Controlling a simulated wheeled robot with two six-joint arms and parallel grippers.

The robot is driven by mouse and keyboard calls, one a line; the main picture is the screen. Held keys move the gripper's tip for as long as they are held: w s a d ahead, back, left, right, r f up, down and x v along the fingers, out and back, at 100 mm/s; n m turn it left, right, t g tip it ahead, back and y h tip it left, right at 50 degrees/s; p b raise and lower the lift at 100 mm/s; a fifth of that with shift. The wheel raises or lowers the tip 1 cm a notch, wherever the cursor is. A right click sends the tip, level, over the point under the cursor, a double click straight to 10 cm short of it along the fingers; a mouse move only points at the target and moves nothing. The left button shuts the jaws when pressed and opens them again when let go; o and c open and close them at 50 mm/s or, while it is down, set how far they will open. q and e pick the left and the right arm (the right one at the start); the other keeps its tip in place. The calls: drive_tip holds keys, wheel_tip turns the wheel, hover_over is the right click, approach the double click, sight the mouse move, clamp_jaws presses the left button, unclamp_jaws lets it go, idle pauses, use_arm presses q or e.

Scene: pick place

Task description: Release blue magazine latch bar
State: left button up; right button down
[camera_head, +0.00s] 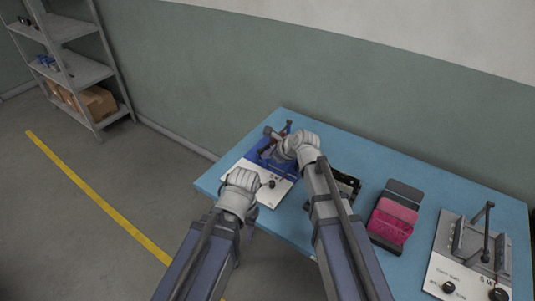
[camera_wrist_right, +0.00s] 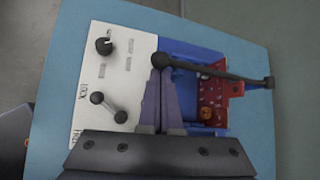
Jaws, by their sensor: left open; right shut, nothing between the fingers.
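The blue magazine fixture (camera_head: 266,156) stands at the left end of the table, with a white panel (camera_head: 246,170) in front. In the right wrist view, a dark latch bar (camera_wrist_right: 215,72) with rounded ends lies across the blue housing (camera_wrist_right: 190,48) and a red part (camera_wrist_right: 216,93). My right gripper (camera_wrist_right: 162,78) is shut and empty, its tips at the bar's near rounded end; contact is unclear. It also shows over the fixture in the head view (camera_head: 285,150). My left gripper (camera_head: 243,183) is open beside the panel; its fingers are mostly hidden.
The panel carries a dark knob (camera_wrist_right: 104,46) and a small lever (camera_wrist_right: 108,107) between "LOCK" and partly hidden lettering. A black open unit (camera_head: 346,187), a pink block in a dark holder (camera_head: 394,218) and a grey fixture (camera_head: 470,245) stand to the right on the blue table (camera_head: 440,187).

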drive_tip(key=w+d+r+m+g+y+p, duration=0.2)
drive_tip(key=w+r+g+p, duration=0.1)
drive_tip(key=r+p, duration=0.45)
drive_tip(key=w+d+r+m+g+y+p, duration=0.2)
drive_tip(key=w+d+r+g+y+p, duration=0.15)
drive_tip(key=r+p, duration=0.4)
drive_tip(key=w+d+r+p, duration=0.1)
drive_tip(key=w+d+r, duration=0.3)
drive_tip(key=w+d, duration=0.4)
drive_tip(key=shift+w+d+r+h+p, duration=0.2)
drive_tip(key=shift+w+h+p, duration=0.15)
drive_tip(key=shift+w, duration=1.9)
drive_tip(key=shift+t, duration=0.25)
drive_tip(key=shift+s, duration=0.1)
